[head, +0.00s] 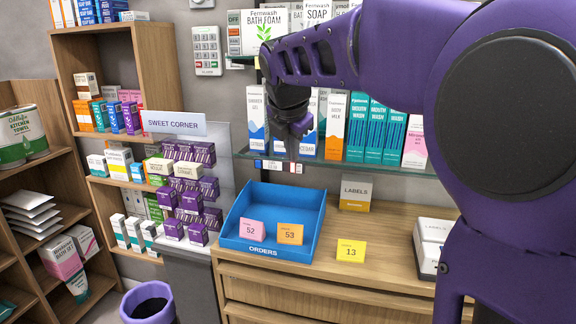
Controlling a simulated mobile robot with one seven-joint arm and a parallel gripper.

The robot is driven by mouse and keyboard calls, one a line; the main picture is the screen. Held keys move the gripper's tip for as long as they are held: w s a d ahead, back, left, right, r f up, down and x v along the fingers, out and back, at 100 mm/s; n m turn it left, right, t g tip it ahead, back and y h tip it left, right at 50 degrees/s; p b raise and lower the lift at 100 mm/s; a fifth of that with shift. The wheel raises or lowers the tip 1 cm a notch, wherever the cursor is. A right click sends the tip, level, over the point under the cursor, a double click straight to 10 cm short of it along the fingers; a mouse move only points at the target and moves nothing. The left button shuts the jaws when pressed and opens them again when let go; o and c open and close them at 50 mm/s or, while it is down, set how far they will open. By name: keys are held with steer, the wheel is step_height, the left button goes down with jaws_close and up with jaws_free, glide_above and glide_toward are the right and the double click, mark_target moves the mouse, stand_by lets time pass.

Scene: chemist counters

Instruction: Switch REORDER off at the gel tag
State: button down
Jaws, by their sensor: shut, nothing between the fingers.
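A small electronic shelf tag (272,165) with a pale face sits on the front edge of the glass shelf, below white-and-blue boxes. Blue and red marks show along this strip of the edge, too small to read, so I cannot tell which is REORDER or how it is set. My gripper (294,155) is shut and empty, pointing down just above and in front of the tag's right part. It hides some of the shelf edge and the boxes behind. Whether it touches the tag is unclear.
Below are a blue ORDERS tray (272,258), a LABELS box (356,193) and a yellow 13 card (350,251). A wall keypad (207,50) hangs left.

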mark_target(297, 167)
steer(key=n, duration=0.3)
steer(key=a+n+h, duration=0.1)
steer(key=n, duration=0.1)
steer(key=shift+w+r, duration=0.1)
steer(key=shift+r, duration=0.15)
steer(key=x, duration=0.4)
steer(key=w+r+b+x, duration=0.1)
steer(key=x, duration=0.3)
steer(key=w+d+x, duration=0.1)
steer(key=x, duration=0.3)
steer(key=shift+r+b, duration=0.15)
steer(key=shift+b, duration=0.2)
steer(key=shift+w+d, duration=0.1)
steer(key=shift+w, duration=0.4)
